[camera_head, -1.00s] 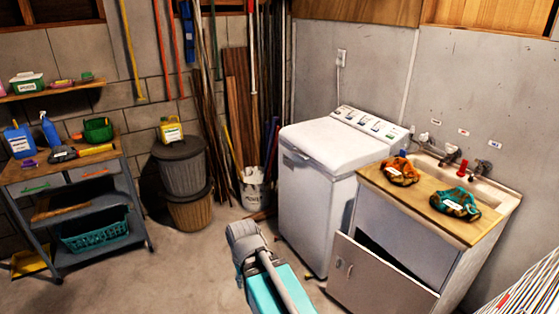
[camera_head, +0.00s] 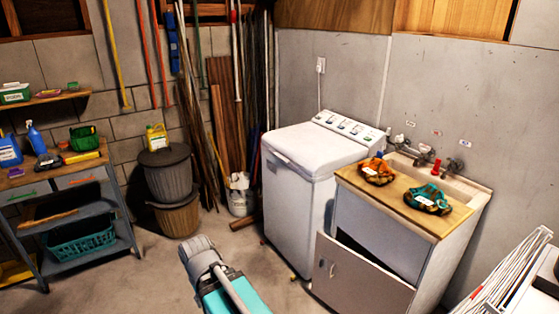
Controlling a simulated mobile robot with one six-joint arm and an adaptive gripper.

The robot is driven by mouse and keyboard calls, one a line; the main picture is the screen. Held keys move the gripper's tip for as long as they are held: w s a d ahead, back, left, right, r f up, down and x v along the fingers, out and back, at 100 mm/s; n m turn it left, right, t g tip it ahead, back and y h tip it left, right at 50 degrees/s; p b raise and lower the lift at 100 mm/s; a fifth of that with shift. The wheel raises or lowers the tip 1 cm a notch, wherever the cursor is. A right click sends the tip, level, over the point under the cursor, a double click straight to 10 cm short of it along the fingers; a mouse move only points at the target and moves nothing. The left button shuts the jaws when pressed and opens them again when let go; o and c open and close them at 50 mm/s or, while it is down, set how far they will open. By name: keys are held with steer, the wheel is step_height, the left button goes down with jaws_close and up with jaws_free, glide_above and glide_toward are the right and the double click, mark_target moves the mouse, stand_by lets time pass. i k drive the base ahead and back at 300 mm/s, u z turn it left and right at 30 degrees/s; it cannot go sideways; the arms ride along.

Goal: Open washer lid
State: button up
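The white top-loading washer (camera_head: 292,205) stands against the grey wall, right of the middle of the picture. Its lid (camera_head: 318,148) is down and closed, with the control panel (camera_head: 345,127) behind it along the wall. Part of my arm, grey and teal, shows at the bottom of the picture, in front of the washer and apart from it. My gripper's fingers cannot be seen.
A sink cabinet (camera_head: 362,230) adjoins the washer's right side, its lower door (camera_head: 350,283) swung open. Two cloth bundles (camera_head: 377,171) (camera_head: 427,199) lie on its wooden top. A drying rack (camera_head: 505,270) is at lower right. Bare floor (camera_head: 130,280) lies front left.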

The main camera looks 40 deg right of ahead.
mark_target(317, 151)
steer(key=z, duration=0.2)
steer(key=i, duration=1.05)
steer(key=z, duration=0.95)
steer(key=i, duration=1)
steer(key=z, duration=0.6)
steer(key=k, duration=0.85)
steer(key=z, duration=0.1)
